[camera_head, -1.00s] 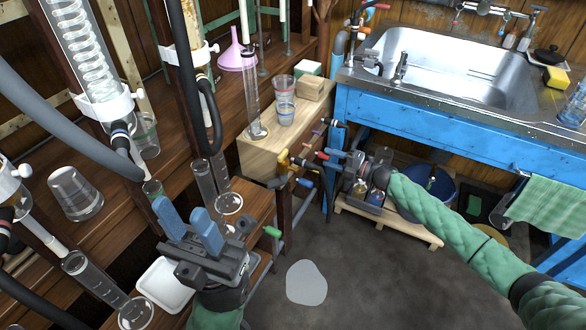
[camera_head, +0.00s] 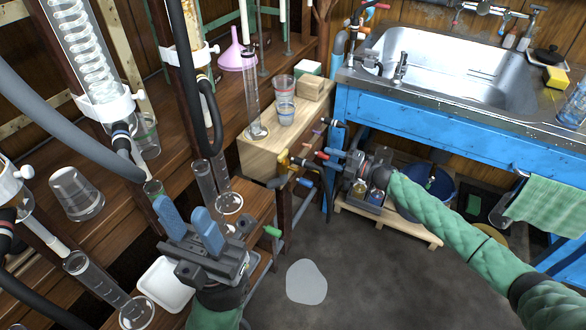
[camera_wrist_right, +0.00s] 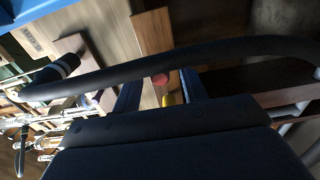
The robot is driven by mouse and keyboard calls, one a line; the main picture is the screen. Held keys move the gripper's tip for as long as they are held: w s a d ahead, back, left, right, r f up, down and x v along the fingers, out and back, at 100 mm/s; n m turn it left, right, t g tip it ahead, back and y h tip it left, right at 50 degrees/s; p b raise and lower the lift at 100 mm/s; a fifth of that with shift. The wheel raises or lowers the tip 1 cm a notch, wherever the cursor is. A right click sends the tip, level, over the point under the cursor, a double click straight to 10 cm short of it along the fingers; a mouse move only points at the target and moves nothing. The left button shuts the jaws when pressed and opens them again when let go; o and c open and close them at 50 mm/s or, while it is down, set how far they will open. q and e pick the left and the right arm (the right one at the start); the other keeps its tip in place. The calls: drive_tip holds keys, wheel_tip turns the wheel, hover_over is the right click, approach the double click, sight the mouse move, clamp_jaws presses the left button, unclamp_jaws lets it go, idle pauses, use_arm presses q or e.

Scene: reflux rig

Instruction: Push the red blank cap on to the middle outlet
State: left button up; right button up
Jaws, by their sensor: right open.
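A small round red piece (camera_wrist_right: 160,80), which looks like the red cap, shows between the fingers of my right gripper (camera_wrist_right: 162,92) in the right wrist view. A yellow piece (camera_wrist_right: 168,99) is just below it. I cannot tell whether the cap is seated on anything. My right gripper is open, at the end of the green-sleeved arm in the head view, beside a brass fitting (camera_head: 284,162) and a red piece (camera_head: 332,153). The middle outlet cannot be made out clearly. My left gripper (camera_head: 190,218) is open and empty, with blue fingers apart above the lower bench.
A dark hose (camera_wrist_right: 200,58) crosses the right wrist view in front of the fingers. A wooden cabinet (camera_head: 256,153) with beakers stands behind the fittings. The blue sink bench (camera_head: 430,120) is at the right. Glass cylinders and a white tray (camera_head: 165,284) are near my left gripper.

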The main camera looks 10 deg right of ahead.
idle(0.5)
clamp_jaws()
drive_tip(key=shift+s+d, duration=0.1)
drive_tip(key=shift+d, duration=0.05)
drive_tip(key=shift+p+v, duration=0.5)
drive_tip(key=shift+v, duration=2.25)
